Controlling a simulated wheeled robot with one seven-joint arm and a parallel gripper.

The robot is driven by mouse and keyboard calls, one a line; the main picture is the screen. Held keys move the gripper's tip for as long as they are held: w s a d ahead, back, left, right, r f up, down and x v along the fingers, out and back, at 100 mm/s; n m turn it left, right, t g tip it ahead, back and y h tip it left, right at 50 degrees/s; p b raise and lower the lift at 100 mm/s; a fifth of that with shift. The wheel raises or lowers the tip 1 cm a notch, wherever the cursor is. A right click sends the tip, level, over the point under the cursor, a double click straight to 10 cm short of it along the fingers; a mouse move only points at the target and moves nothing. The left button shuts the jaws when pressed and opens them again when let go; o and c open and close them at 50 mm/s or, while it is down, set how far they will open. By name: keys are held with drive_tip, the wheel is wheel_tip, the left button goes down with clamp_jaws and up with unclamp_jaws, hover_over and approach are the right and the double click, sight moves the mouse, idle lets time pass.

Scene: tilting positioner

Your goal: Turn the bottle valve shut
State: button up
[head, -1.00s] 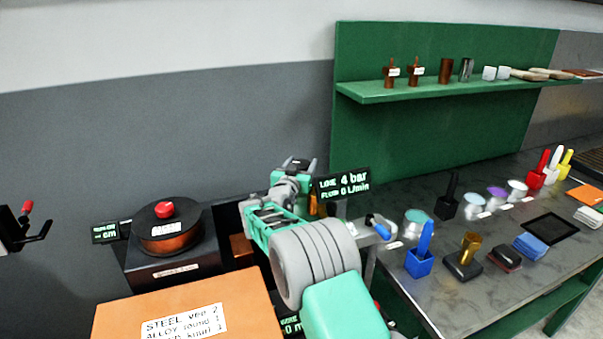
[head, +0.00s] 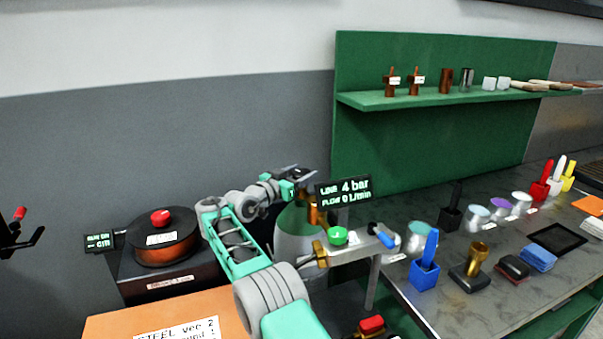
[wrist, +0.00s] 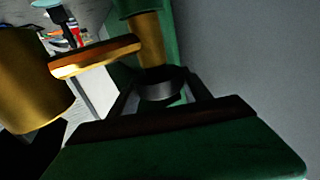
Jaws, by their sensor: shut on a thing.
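The gas bottle (head: 297,238), grey with a green shoulder, stands behind my arm in the head view. Its brass valve (head: 314,213) rises at the top, beside the display reading "LINE 4 bar, FLOW 0 L/min" (head: 343,191). My gripper (head: 308,178) is at the valve's top. In the wrist view, my gripper (wrist: 160,95) is shut on a dark round valve knob (wrist: 160,86) at the end of the brass valve body (wrist: 150,42). The knob's turn position cannot be told. Part of the bottle is hidden by my arm.
An orange box (head: 110,326) is in front. The bench (head: 470,300) holds cups and blocks.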

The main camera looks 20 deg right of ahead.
sight(295, 177)
idle(0.3)
drive_tip(key=o, duration=1.4)
drive_tip(key=b+v, duration=0.2)
drive_tip(key=v, duration=0.5)
drive_tip(key=shift+s+a, duration=0.2)
drive_tip(key=shift+a, duration=0.15)
